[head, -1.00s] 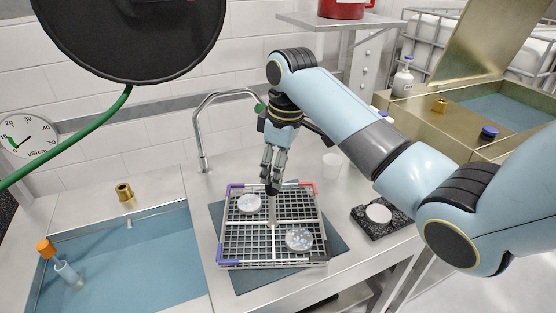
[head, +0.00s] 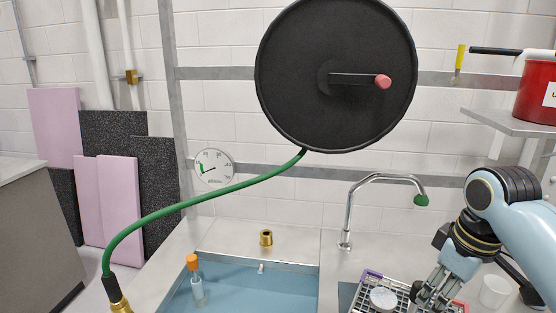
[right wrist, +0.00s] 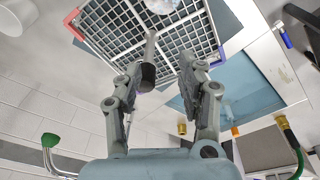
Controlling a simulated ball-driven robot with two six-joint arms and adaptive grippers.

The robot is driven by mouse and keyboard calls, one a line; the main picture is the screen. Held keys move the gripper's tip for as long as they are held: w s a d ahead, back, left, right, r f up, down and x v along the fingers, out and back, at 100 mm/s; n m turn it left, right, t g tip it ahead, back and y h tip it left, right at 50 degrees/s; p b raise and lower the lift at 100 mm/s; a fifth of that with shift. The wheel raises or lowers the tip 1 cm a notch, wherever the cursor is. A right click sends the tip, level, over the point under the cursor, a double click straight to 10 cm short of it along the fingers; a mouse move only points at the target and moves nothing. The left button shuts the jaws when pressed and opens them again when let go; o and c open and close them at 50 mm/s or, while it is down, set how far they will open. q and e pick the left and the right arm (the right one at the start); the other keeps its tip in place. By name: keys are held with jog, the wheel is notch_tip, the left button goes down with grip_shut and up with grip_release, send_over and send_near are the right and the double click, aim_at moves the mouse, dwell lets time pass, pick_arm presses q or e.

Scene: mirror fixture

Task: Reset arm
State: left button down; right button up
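My right arm comes in from the right in the head view, with its gripper (head: 424,297) pointing down over the wire basket (head: 371,276). The right wrist view shows the gripper (right wrist: 170,72) open, its two fingers apart above the basket grid (right wrist: 112,28). A post with a dark end (right wrist: 148,76) rises from the basket, close to the left finger in that view; contact cannot be told. A pale round disc (head: 383,299) lies in the basket, and a disc (right wrist: 162,4) shows at the wrist view's top edge. My left gripper is not in view.
A blue-floored basin (head: 255,290) with an orange-capped bottle (head: 197,284) lies left of the basket. A tap (head: 348,215) stands behind. A black hose reel (head: 310,100) with a green hose (head: 200,199) hangs above. A white cup (head: 493,291) stands right of the gripper.

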jog(key=s+a+r+m+t+h, duration=0.1)
jog(key=s+a+m, duration=0.1)
jog(key=s, duration=0.9)
jog(key=s+a+r+m+t, duration=0.1)
jog(key=s+m, duration=0.2)
jog(key=s, duration=0.7)
notch_tip(320, 180, down, 36)
jog(key=s+d+g+b, duration=0.1)
jog(key=s+d+b, duration=0.1)
jog(key=b, duration=0.7)
jog(key=s+d+f+g+b, duration=0.1)
jog(key=s+f+b, duration=0.6)
jog(key=s+f, duration=1.1)
notch_tip(320, 180, down, 5)
jog(key=shift+s+d+r+g, duration=0.15)
jog(key=shift+s+d+g, duration=0.05)
jog(key=shift+s+g, duration=0.1)
